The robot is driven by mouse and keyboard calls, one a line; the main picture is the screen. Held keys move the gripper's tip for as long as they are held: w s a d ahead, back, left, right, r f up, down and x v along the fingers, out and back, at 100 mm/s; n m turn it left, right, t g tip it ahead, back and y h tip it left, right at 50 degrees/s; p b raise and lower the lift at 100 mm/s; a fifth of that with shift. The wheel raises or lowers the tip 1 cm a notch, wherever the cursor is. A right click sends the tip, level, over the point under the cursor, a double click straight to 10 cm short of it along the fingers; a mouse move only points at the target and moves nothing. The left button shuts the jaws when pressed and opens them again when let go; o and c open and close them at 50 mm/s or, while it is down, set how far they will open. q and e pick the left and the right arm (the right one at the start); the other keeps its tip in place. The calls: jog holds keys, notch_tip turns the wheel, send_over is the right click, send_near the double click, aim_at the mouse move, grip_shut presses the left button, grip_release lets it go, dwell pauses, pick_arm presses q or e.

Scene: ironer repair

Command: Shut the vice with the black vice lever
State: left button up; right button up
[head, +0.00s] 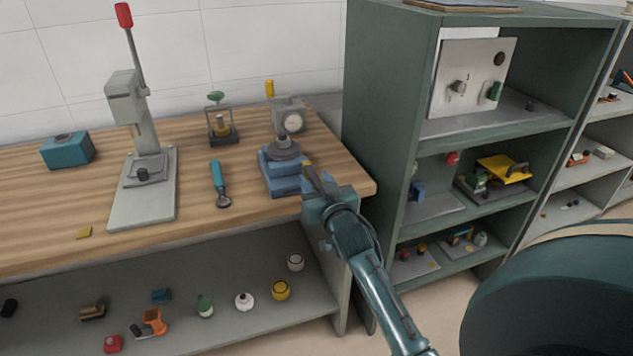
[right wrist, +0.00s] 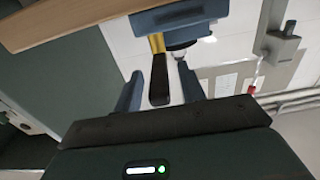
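The blue vice (head: 281,172) stands near the right front corner of the wooden workbench (head: 235,215), with a grey round part on top. Part of its blue body (right wrist: 178,17) shows at the top of the right wrist view. The black vice lever (right wrist: 159,80) hangs below a yellow piece (right wrist: 156,43) there; in the head view it is too small to make out. My right gripper (head: 316,181) is beside the vice's right side. Its two fingers are apart, with the lever appearing between them; a gap shows on both sides. My left gripper is out of view.
A lever press (head: 145,160) and a blue-handled tool (head: 219,183) stand or lie left of the vice. A dial gauge block (head: 289,117) is behind it. A green shelf unit (head: 385,110) rises close to the bench's right end. Several small items lie on the lower shelf (head: 230,325).

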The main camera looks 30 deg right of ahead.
jog(key=shift+w, duration=0.1)
jog(key=shift+c, duration=0.3)
grip_shut()
